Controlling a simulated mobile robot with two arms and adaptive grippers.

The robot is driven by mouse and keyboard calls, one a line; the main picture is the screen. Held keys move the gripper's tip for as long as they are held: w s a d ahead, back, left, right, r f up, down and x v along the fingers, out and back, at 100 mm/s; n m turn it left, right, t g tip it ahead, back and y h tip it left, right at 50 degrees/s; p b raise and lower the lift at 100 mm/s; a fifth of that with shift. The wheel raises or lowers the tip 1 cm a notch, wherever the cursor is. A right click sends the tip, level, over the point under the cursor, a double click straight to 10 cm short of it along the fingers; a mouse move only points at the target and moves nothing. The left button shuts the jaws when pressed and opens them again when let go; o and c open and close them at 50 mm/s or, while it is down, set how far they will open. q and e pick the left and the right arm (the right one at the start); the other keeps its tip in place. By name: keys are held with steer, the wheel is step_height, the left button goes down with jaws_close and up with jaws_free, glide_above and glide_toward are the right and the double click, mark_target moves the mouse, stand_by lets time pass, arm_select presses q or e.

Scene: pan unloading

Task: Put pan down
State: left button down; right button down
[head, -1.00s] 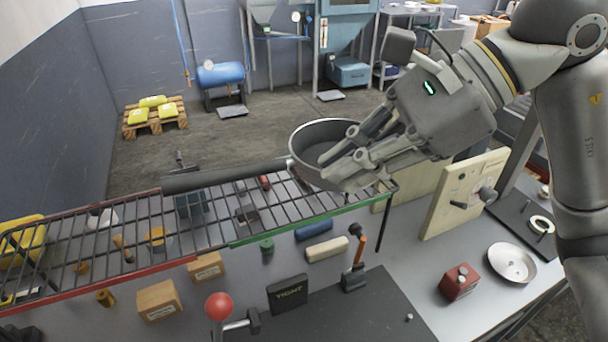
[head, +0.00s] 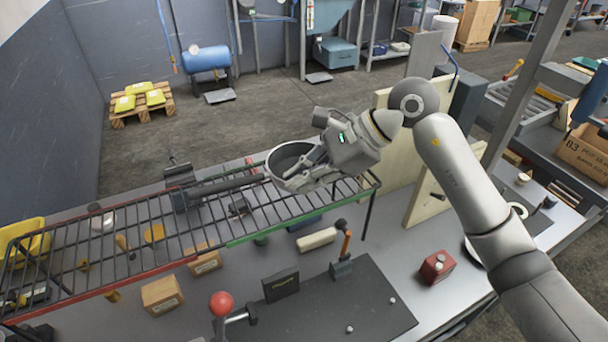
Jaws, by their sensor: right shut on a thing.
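The dark grey pan (head: 292,154) shows at the middle of the head view, over the right end of the wire rack (head: 150,252). Its handle (head: 220,187) points left along the rack. My right gripper (head: 300,178) is shut on the pan at its near right rim, with the fingers covering part of the bowl. I cannot tell whether the pan touches the rack bars. The rack's front edge is red on the left and green on the right. My left gripper is not in view.
Under and before the rack, the workbench holds small boxes (head: 162,294), a black block (head: 281,285), a red-knobbed lever (head: 221,304) and a red box (head: 437,266). A cream panel (head: 427,195) stands close to the right of the rack.

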steer(key=shift+f, duration=0.5)
steer(key=c, duration=2.1)
jaws_free()
steer(key=shift+f, duration=0.15)
steer(key=o, duration=0.5)
steer(key=shift+s, duration=0.1)
